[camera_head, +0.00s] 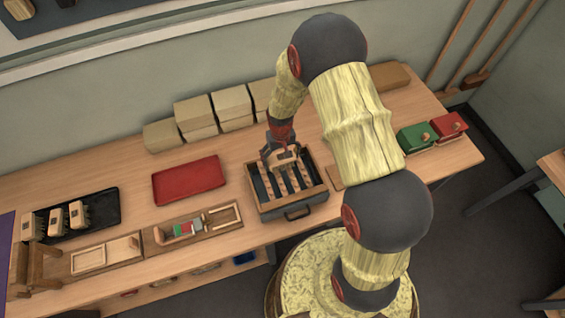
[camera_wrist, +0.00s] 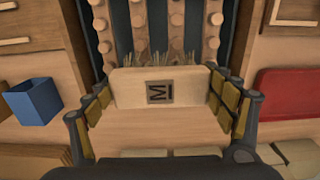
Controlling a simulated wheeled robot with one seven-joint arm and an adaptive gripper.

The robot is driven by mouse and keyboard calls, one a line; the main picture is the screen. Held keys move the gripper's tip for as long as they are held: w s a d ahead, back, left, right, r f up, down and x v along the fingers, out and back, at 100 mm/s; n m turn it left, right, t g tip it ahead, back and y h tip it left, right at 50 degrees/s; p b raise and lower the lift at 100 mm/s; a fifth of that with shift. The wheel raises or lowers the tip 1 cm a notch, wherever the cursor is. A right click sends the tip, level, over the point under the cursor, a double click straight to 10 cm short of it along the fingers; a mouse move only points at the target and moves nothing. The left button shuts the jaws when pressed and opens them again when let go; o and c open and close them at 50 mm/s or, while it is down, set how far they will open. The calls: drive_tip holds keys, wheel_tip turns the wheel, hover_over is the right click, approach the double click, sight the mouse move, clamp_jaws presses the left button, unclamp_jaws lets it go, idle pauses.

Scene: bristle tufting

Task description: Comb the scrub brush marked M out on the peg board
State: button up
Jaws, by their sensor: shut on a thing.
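My gripper (camera_head: 279,150) is shut on a scrub brush (camera_head: 286,158), and it holds the brush at the back part of the peg board (camera_head: 296,182). In the wrist view the brush (camera_wrist: 190,85) is a pale wooden block with a dark M label facing the camera, clasped between the two finger pads. Its straw-coloured bristles point away from the camera, toward the rows of round pegs on wooden strips (camera_wrist: 140,35). The bristle tips show among or just over the near pegs; I cannot tell how deep they reach.
The peg board sits in a grey-and-wood box with a front handle (camera_head: 297,212). Several more brushes (camera_head: 77,214) stand on a black tray (camera_head: 105,200) at left. A red tray (camera_head: 188,181), cardboard boxes (camera_head: 195,113), and green (camera_head: 416,137) and red boxes (camera_head: 449,125) stand around.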

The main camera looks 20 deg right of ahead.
drive_tip(key=s+p, duration=0.1)
drive_tip(key=s, duration=0.7)
drive_tip(key=shift+w+b, duration=0.45)
drive_tip(key=shift+w, duration=1.7)
drive_tip(key=shift+c, duration=0.4)
